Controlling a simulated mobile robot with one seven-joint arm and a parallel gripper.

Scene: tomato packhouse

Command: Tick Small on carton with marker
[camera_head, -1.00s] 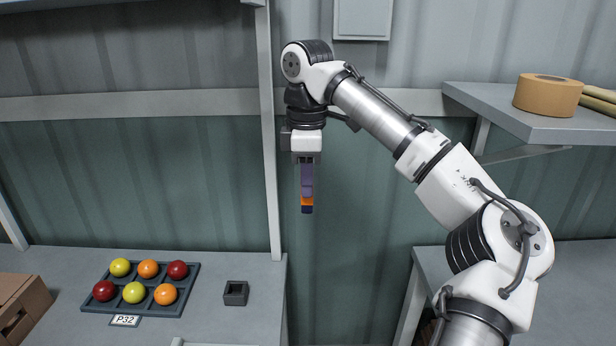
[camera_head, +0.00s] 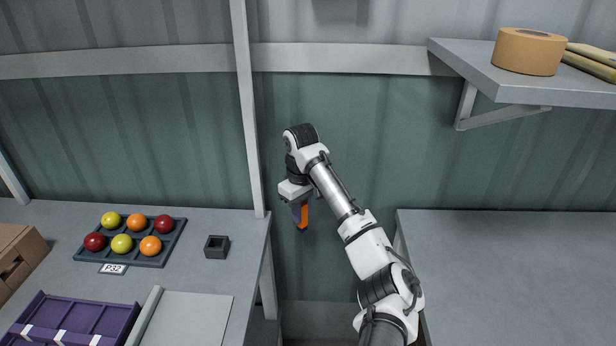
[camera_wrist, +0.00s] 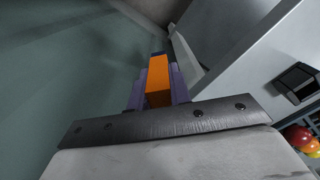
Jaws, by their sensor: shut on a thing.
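My gripper (camera_head: 300,213) hangs in the gap between the left table and the right bench, to the right of the left table's edge. It is shut on an orange marker (camera_head: 304,217) with a dark tip, which points down. In the wrist view the orange marker (camera_wrist: 158,80) sits between the purple fingers. A brown cardboard carton (camera_head: 22,258) stands at the left edge of the head view, partly cut off. Its printing cannot be read, and I cannot tell whether it is the task's carton.
On the left table are a tray (camera_head: 172,242) of colored tomatoes with a "P32" label (camera_head: 113,269), a small black square holder (camera_head: 217,246), a purple crate (camera_head: 125,316) and a grey panel (camera_head: 190,315). A wall shelf (camera_head: 480,80) holds a tape roll (camera_head: 528,51). The right bench (camera_head: 510,265) looks clear.

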